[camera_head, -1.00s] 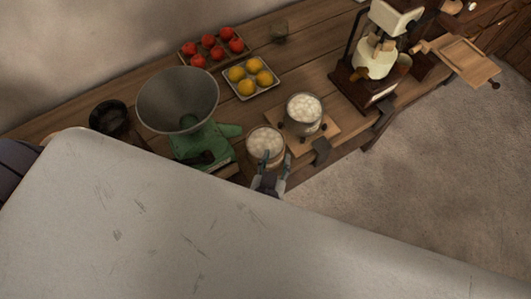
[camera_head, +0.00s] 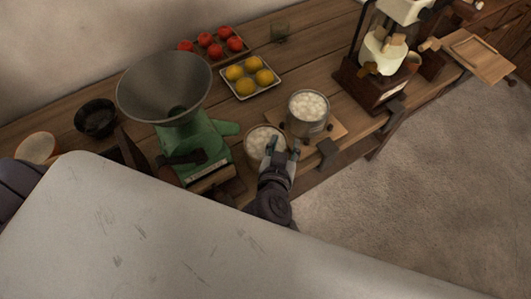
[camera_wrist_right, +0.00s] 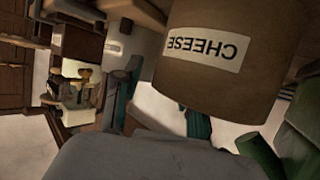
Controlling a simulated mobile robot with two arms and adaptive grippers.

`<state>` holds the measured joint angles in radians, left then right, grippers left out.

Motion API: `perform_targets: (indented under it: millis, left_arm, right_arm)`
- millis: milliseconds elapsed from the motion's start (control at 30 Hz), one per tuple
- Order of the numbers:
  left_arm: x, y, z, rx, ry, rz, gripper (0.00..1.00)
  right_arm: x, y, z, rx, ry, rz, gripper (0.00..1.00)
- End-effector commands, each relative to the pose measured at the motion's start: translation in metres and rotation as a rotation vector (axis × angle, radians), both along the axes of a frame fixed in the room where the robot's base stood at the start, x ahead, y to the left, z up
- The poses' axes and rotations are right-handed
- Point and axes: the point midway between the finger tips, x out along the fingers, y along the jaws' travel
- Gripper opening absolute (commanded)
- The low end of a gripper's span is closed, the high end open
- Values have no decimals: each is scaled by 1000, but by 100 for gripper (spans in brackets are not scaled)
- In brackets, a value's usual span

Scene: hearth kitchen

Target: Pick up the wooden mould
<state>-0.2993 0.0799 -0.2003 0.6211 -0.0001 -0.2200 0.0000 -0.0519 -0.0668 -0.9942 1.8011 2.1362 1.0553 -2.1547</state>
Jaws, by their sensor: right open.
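The wooden mould (camera_head: 253,158), a round tub filled with pale curds, stands at the front of the bench, right of the green machine. In the right wrist view it is a large brown cylinder (camera_wrist_right: 205,85) with an upside-down "CHEESE" label. My right gripper (camera_head: 284,149) is open at the mould's right front side, with one fingertip overlapping its top in the head view. In the wrist view one finger is left of the mould and the other is partly hidden by it. I cannot tell whether they touch it. My left gripper is not in view.
A metal pot of curds (camera_head: 307,125) stands close behind and right of the mould on a board. The green machine with its big funnel (camera_head: 165,95) is close on the left. Trays of lemons (camera_head: 249,87) and tomatoes (camera_head: 214,56) lie behind. Floor is clear at right.

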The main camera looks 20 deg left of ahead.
Motion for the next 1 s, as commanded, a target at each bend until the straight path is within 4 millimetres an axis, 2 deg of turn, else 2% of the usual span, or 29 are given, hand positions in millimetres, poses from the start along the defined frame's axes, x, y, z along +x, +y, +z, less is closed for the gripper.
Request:
perform_targets:
  millis: [133, 300, 400, 1000]
  left_arm:
    - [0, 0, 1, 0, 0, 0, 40]
    - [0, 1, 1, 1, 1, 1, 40]
    - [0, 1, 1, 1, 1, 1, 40]
    - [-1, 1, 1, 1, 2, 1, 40]
  right_arm:
    - [0, 0, 1, 0, 0, 0, 42]
    - [0, 0, 1, 0, 0, 0, 14]
    - [0, 0, 1, 0, 0, 0, 0]
    - [0, 1, 4, 5, -3, 0, 0]
